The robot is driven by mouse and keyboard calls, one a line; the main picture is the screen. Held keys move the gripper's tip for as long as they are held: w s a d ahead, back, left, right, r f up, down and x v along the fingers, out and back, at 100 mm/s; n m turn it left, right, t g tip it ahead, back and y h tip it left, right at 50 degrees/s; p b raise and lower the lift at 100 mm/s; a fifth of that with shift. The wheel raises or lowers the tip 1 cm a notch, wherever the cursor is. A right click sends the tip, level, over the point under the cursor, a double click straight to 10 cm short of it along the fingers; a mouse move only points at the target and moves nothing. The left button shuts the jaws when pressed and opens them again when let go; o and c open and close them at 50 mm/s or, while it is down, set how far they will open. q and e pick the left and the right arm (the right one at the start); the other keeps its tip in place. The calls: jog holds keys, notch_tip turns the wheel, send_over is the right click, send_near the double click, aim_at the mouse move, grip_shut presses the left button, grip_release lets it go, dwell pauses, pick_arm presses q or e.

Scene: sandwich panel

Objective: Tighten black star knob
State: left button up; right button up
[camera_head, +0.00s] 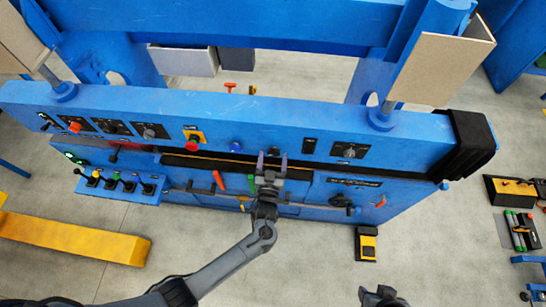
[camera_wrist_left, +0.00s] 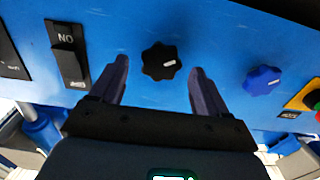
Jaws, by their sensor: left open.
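The black star knob (camera_wrist_left: 161,62) is on the blue panel face, with a white mark on it, near the top middle of the left wrist view. My left gripper (camera_wrist_left: 160,70) is open, one finger on each side of the knob, with a visible gap to each finger. I cannot tell how far the fingertips are from the panel. In the head view my left gripper (camera_head: 272,160) is at the middle of the panel, and the knob is hard to make out there. Part of my right gripper (camera_head: 383,297) shows at the bottom edge; its fingers are unclear.
A blue star knob (camera_wrist_left: 262,81) and a black rocker switch (camera_wrist_left: 69,55) flank the black knob. The panel (camera_head: 420,130) also carries a red button (camera_head: 192,146) and a rotary switch (camera_head: 349,151). Several levers are below. The floor in front is mostly clear.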

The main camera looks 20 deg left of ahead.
pick_arm(q)
jog(key=shift+w+a, duration=0.15)
jog(key=shift+w, duration=0.25)
jog(key=c, duration=1)
